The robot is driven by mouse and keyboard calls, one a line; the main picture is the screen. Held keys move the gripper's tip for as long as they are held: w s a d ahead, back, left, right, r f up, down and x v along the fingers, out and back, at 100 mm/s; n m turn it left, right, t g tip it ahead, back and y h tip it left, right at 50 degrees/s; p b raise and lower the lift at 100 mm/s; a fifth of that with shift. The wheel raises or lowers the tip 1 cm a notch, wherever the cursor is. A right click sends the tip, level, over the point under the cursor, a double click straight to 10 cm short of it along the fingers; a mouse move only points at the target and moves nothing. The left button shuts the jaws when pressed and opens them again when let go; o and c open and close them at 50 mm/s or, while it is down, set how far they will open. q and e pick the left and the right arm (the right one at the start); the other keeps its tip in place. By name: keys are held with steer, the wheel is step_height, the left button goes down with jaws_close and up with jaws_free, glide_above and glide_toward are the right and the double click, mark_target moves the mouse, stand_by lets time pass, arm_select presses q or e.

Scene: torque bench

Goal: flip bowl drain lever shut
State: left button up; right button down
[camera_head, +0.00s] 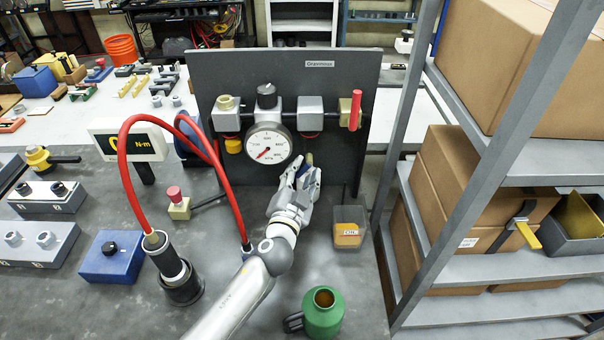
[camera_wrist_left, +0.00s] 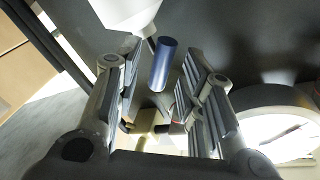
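In the left wrist view a short blue cylindrical grip (camera_wrist_left: 163,62), which looks like the drain lever, lies between the two fingers of my left gripper (camera_wrist_left: 158,75). The fingers are apart, with gaps visible beside the grip. A white tapered bowl (camera_wrist_left: 124,12) is close to it. In the head view my left gripper (camera_head: 303,172) is in front of the dark panel, below and right of the round gauge (camera_head: 268,146). It hides most of the bowl and lever there. My right gripper is not in view.
The upright panel (camera_head: 225,85) carries pipe fittings and a red-handled valve (camera_head: 355,110) at right. A red hose (camera_head: 122,155) arches to the left. A small bin (camera_head: 348,235) and a green can (camera_head: 323,312) stand to the right on the bench. Shelving with boxes (camera_head: 455,175) borders the right.

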arm_select(q)
jaws_close()
